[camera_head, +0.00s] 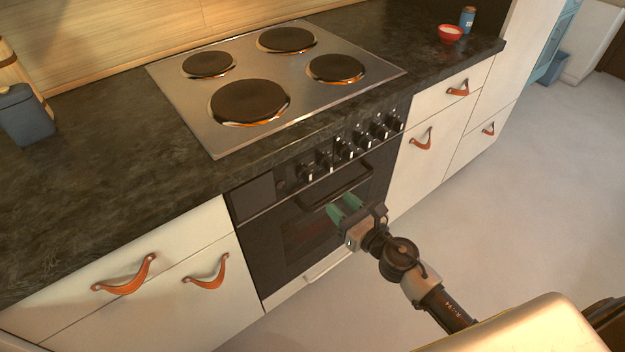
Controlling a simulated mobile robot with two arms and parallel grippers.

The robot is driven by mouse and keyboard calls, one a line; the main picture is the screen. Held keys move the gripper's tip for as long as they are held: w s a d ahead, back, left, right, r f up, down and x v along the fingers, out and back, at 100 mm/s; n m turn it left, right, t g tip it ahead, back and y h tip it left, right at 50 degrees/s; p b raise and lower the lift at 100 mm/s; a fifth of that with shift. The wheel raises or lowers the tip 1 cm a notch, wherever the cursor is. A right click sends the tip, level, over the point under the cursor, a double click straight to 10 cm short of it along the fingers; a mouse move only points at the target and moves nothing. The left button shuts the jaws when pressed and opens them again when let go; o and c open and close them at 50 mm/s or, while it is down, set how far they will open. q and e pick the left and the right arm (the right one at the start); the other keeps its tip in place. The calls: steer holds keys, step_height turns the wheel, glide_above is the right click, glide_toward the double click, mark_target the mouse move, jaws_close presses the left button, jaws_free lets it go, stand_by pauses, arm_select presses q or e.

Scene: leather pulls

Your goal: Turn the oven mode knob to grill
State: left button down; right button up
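The oven (268,232) has a black front under the counter. A row of several dark knobs (345,149) runs along its control panel. I cannot tell which one is the mode knob, and the markings are too small to read. My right gripper (338,203) has green fingers and is in front of the oven door, below the knobs and just under the door handle (345,186). Its fingers are apart with nothing visible between them, and it appears clear of the knobs. My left gripper is not in view.
A steel hob (300,85) with hot plates sits in the dark counter (110,165). White drawers with leather pulls (124,276) flank the oven. A red bowl (450,33) and blue shaker (467,19) stand at the counter's far right. The floor (540,190) at right is clear.

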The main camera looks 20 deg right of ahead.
mark_target(311, 176)
steer(key=p+x, duration=0.1)
steer(key=x, duration=0.9)
steer(key=shift+w+a, duration=0.1)
steer(key=shift+w, duration=0.25)
steer(key=shift+c, duration=0.4)
jaws_close()
